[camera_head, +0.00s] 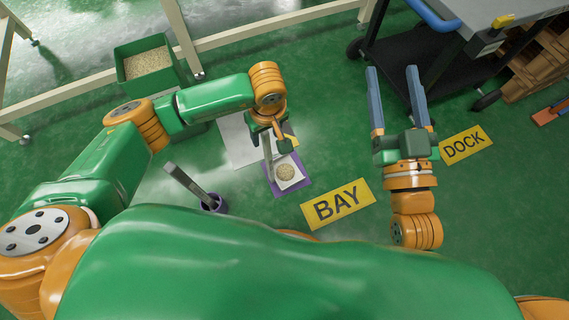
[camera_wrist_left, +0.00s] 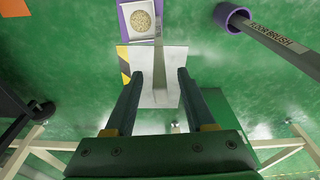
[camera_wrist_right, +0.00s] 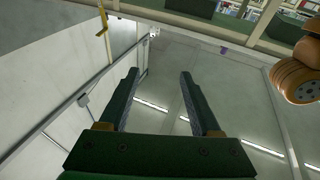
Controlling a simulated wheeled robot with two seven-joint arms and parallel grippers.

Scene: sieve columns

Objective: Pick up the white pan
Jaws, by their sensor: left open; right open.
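The white pan (camera_head: 288,171) rests on a purple base on the floor and holds pale grains. The left wrist view shows it at the top (camera_wrist_left: 143,20). A grey upright bar (camera_head: 267,161), seemingly the pan's handle, rises beside it. My left gripper (camera_head: 268,134) is open above the pan's left side. In the left wrist view, the bar lies between the left fingers (camera_wrist_left: 159,80), with a gap on each side; its depth is unclear. My right gripper (camera_head: 391,72) is open and empty to the right, away from the pan; its wrist view also shows the fingers apart (camera_wrist_right: 159,75).
A floor brush (camera_head: 186,182) stands in a purple holder left of the pan. A green grain bin (camera_head: 146,62) stands at the back left. Yellow BAY (camera_head: 337,203) and DOCK (camera_head: 466,145) signs lie on the floor. A cart (camera_head: 425,60) stands at the back right.

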